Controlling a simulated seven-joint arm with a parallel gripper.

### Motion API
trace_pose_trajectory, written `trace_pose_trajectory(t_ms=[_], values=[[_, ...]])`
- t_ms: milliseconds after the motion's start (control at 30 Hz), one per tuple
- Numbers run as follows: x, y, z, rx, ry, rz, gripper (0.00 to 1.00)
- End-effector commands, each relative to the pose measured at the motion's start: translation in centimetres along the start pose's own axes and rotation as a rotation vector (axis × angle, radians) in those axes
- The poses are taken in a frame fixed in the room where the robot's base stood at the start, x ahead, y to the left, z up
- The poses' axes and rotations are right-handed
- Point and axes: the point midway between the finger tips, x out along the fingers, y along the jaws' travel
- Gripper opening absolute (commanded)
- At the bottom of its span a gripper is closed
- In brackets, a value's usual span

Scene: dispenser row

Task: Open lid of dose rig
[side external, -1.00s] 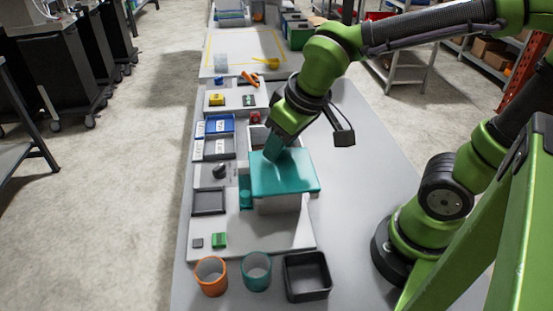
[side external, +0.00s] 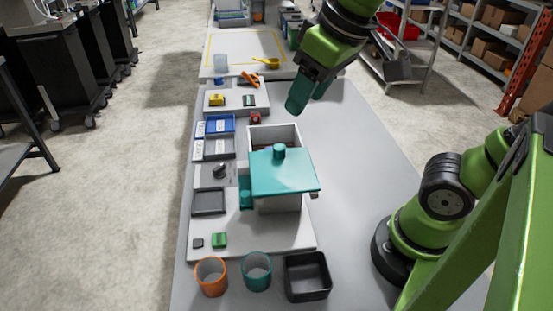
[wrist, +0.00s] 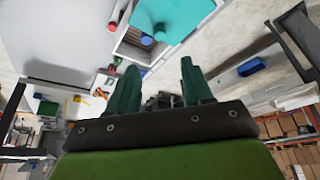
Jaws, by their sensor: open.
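The dose rig is a pale box (side external: 279,204) on the bench with a flat teal lid (side external: 285,175) and a small teal knob (side external: 279,152). The lid covers the near part of the box. The far part (side external: 288,130) is uncovered, showing a dark inside. My gripper (side external: 301,105) is open and empty, with teal fingers, above and beyond the rig, apart from the lid. In the wrist view my gripper (wrist: 158,72) has its fingers spread, and the teal lid (wrist: 185,20) is at the top.
Labelled blue (side external: 220,123) and grey trays are left of the rig. An orange cup (side external: 211,277), a teal cup (side external: 256,272) and a black bin (side external: 307,277) stand in front. A yellow scoop (side external: 268,63) lies at the back. The bench right of the rig is clear.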

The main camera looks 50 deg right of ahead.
Motion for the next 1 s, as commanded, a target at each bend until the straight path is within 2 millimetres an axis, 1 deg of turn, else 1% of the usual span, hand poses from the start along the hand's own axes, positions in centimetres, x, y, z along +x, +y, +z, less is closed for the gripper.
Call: trace_pose_trajectory(t_ms=[33,100,200,300,633,733,767,867,1000], values=[[-1.1,0.0,-0.1,0.001,0.005,-0.002,0.50],[-2.2,0.0,-0.1,0.001,0.003,-0.001,0.50],[-3.3,0.0,0.0,0.000,0.001,-0.001,0.50],[-4.0,0.0,0.0,0.001,0.000,0.000,0.50],[-4.2,0.0,0.0,0.000,-0.001,0.000,0.50],[-4.1,-0.1,-0.4,-0.002,0.020,-0.003,0.50],[-3.8,-0.1,-0.5,-0.004,0.027,-0.009,0.50],[-1.7,0.2,-0.8,0.013,0.061,-0.048,0.50],[2.7,2.0,-0.2,0.131,0.126,-0.129,0.50]])
